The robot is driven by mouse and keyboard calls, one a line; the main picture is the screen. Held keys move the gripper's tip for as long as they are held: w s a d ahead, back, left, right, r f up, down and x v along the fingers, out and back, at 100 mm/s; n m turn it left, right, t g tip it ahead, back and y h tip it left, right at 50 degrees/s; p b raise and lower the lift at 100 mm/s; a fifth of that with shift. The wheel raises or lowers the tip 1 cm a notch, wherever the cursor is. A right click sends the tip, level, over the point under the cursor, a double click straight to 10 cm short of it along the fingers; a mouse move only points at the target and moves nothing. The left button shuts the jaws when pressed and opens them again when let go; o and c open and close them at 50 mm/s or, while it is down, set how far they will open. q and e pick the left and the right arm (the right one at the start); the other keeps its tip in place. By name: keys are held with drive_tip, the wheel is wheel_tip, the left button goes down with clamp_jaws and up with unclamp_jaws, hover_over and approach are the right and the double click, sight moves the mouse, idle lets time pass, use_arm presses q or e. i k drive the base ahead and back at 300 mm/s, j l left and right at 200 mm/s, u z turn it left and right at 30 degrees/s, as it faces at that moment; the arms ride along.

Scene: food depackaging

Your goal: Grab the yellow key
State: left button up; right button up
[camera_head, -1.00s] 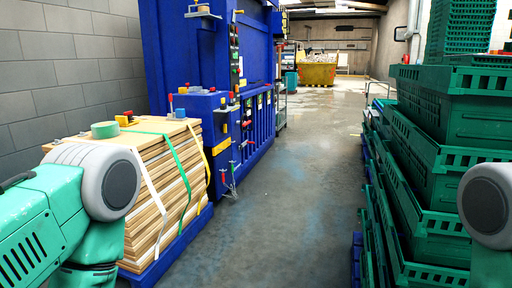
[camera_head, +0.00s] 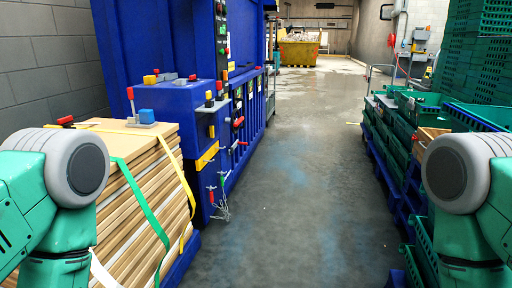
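I cannot pick out a yellow key for certain. A small yellow piece (camera_head: 150,80) sits on top of the blue machine (camera_head: 177,102), too small to tell its shape. A wider yellow bar (camera_head: 207,156) is on the machine's front corner. Below it, small red and grey items (camera_head: 213,196) hang or stick out near the machine's lower front. Both my arms show only as green and grey links at the lower left and lower right. Neither gripper is in view.
A strapped stack of flat boards (camera_head: 140,205) stands at the left, with a red-handled item (camera_head: 131,98) and blue block (camera_head: 147,115) at its far end. Green crates (camera_head: 482,60) line the right. The concrete aisle (camera_head: 290,190) between is open. A yellow skip (camera_head: 299,52) stands far back.

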sight(208, 94)
drive_tip(key=i+l+z, duration=0.1)
drive_tip(key=i, duration=1.95)
